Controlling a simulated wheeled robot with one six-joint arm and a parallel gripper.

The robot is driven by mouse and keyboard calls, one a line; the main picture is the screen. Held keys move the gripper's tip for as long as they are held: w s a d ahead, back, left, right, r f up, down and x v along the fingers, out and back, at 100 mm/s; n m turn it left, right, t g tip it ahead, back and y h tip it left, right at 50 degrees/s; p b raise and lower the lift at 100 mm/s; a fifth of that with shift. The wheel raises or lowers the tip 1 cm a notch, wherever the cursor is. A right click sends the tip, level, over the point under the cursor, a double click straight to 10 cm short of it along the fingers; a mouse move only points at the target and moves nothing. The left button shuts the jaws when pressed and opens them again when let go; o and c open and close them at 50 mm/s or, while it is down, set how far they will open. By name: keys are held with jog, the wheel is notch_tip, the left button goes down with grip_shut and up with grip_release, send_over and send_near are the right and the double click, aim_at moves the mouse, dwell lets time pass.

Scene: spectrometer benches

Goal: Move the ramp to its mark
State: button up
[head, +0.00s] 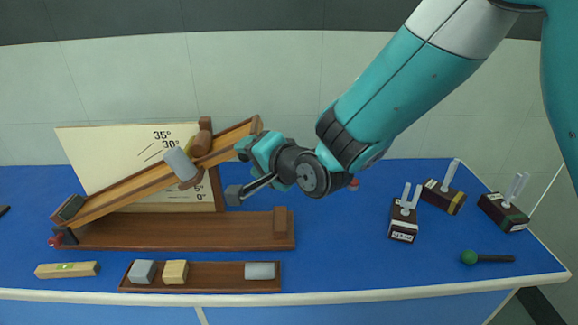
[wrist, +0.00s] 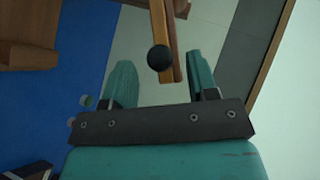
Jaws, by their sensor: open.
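The ramp (head: 150,184) is a wooden channel, hinged low at its left end and tilted up to the right. It crosses a pale angle board (head: 100,150). The 35° and 30° labels show above the ramp and 5° and 0° below; the marks between are hidden, and I cannot tell which is the goal. My gripper (head: 256,160) is open just below the ramp's raised right end. In the wrist view, the ramp end (wrist: 166,25) with a dark round knob (wrist: 159,58) lies between the spread fingers (wrist: 160,68), with no clear contact.
A grey block (head: 180,164) sits by the ramp's middle, near a brown cylinder (head: 201,143) on the post. In front are a wooden tray (head: 215,284) of blocks and a level (head: 67,270). Several dark pronged boxes (head: 403,224) and a green-headed tool (head: 485,258) lie right.

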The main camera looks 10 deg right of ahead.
jog(key=b+v, duration=0.5)
jog(key=v, duration=0.9)
jog(key=shift+s+d, duration=0.15)
jog(key=shift+d, duration=0.05)
jog(key=s+d+f+n+g+h, duration=0.2)
jog(key=s+d+n+g, duration=0.1)
jog(key=s+n+g, duration=0.2)
jog(key=s+d+f+n+g+h, duration=0.2)
jog(key=s+n+g, duration=0.4)
jog(key=s+n, duration=0.3)
jog(key=s+d+f, duration=0.1)
jog(key=s+d, duration=0.1)
jog(key=shift+s+f+g+h, duration=0.3)
jog(key=shift+s, duration=0.05)
dwell(0.5)
